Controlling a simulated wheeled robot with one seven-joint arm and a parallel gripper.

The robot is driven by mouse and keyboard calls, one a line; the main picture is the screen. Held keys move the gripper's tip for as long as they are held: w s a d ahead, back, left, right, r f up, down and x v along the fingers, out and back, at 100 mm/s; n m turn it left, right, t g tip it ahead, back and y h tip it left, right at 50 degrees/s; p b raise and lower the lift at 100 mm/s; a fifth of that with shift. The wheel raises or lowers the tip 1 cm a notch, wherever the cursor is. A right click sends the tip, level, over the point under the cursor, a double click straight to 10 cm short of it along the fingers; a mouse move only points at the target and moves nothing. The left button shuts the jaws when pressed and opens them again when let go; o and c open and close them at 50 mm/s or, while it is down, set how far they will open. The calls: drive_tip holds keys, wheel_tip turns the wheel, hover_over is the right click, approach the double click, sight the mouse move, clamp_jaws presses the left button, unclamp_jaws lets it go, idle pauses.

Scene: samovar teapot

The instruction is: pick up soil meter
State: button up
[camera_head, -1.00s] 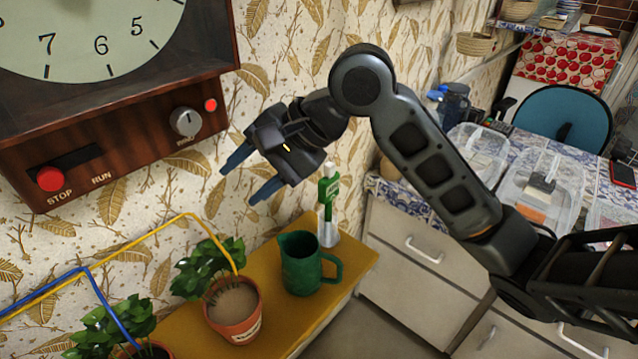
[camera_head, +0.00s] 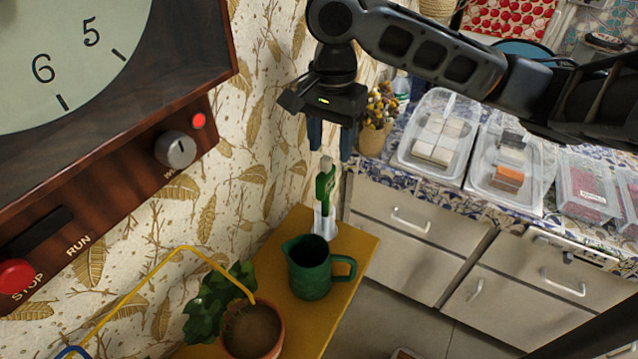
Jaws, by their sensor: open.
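The soil meter (camera_head: 326,186) is green with a pale top and stands upright in a small whitish holder (camera_head: 325,224) at the far end of the yellow shelf (camera_head: 341,287). My gripper (camera_head: 330,142) points down with its two blue fingers apart and nothing between them. In the picture the fingertips are just above the top of the meter. I cannot tell the exact gap in depth. The meter's lower end is hidden in the holder.
A green jug (camera_head: 309,271) stands close in front of the holder. A potted plant (camera_head: 251,331) is nearer, with a yellow tube (camera_head: 190,249) into it. A big wooden clock box (camera_head: 130,130) juts from the wall at left. A counter with clear boxes (camera_head: 437,135) is at right.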

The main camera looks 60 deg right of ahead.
sight(327, 170)
drive_tip(key=shift+a+f+p, duration=0.2)
drive_tip(key=shift+a+f, duration=0.05)
drive_tip(key=shift+f, duration=1.25)
drive_tip(key=shift+a+f+p, duration=0.2)
drive_tip(key=shift+f, duration=1.3)
clamp_jaws()
